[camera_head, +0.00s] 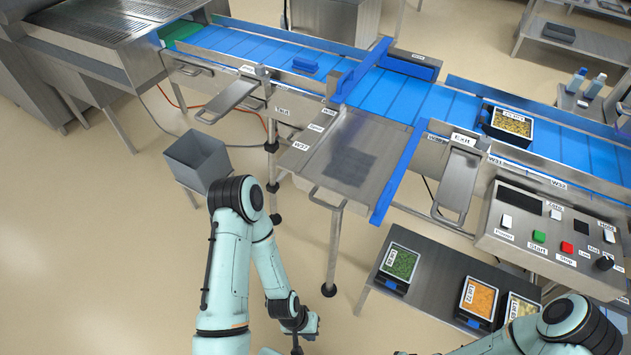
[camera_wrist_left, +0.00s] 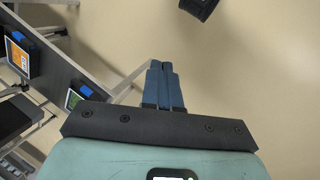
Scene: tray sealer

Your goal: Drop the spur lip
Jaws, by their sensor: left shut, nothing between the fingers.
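The spur (camera_head: 350,160) is a flat steel side table joined to the near side of the blue conveyor. A bar handle (camera_head: 325,200) shows at its near left edge, and a long blue rail (camera_head: 397,178) runs along its right side. I cannot tell which part is the lip, or whether it is up or down. My left gripper (camera_head: 298,347) is low at the bottom edge of the head view, well below and apart from the spur. In the left wrist view its fingers (camera_wrist_left: 162,72) are together and empty, over bare floor. My right gripper is out of view.
A shelf table (camera_head: 430,277) with several filled trays stands right of the spur. The control panel (camera_head: 548,232) is above it. A grey bin (camera_head: 196,160) stands to the left. A filled tray (camera_head: 509,125) sits on the conveyor (camera_head: 440,105).

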